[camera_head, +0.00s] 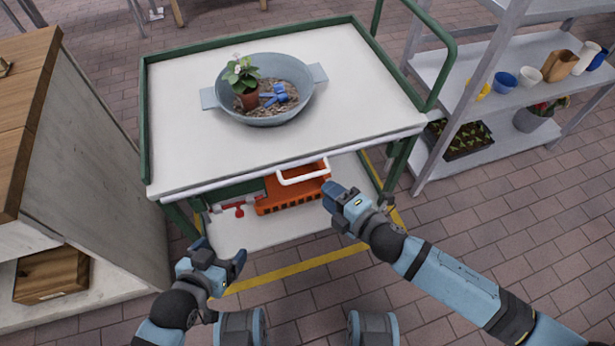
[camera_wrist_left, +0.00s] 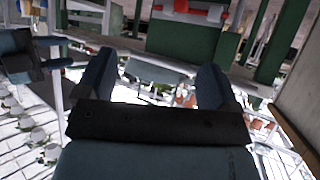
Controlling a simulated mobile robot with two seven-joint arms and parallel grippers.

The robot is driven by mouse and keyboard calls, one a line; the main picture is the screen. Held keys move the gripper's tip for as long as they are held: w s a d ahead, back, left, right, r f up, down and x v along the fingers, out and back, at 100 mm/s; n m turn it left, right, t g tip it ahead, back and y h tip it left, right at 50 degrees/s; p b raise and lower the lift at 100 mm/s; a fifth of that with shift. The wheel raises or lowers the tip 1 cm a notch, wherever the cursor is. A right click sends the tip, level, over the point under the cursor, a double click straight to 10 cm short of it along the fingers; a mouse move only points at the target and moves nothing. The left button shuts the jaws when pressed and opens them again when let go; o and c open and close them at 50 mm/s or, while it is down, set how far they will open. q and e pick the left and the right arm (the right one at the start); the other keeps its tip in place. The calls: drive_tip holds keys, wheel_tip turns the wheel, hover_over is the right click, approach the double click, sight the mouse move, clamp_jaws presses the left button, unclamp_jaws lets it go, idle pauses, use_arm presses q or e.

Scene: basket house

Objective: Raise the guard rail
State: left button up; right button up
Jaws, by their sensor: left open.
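A green-framed cart has a white top (camera_head: 180,110) edged by raised green rails at the left and back. A white bar (camera_head: 290,162), likely the guard rail, lies low along the front edge. My left gripper (camera_head: 219,253) is open and empty, below and in front of the cart's front left. Its two spread fingers also show in the left wrist view (camera_wrist_left: 153,82), with nothing between them. My right gripper (camera_head: 355,196) is just below the front edge, right of the orange basket; its jaw opening is unclear, as is whether it touches anything.
A grey basin (camera_head: 265,120) with a potted plant and a blue tool stands on the cart top. An orange basket (camera_head: 290,207) and a red-and-white item (camera_head: 238,210) are underneath. A wooden-topped cabinet (camera_head: 110,150) is close at left; a shelf rack (camera_head: 465,120) stands right.

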sight(307, 175)
drive_tip(key=b+x, duration=0.1)
drive_tip(key=x, duration=0.7)
drive_tip(key=shift+w+a+f, duration=0.1)
drive_tip(key=shift+w+a, duration=0.1)
drive_tip(key=shift+a, duration=0.05)
clamp_jaws()
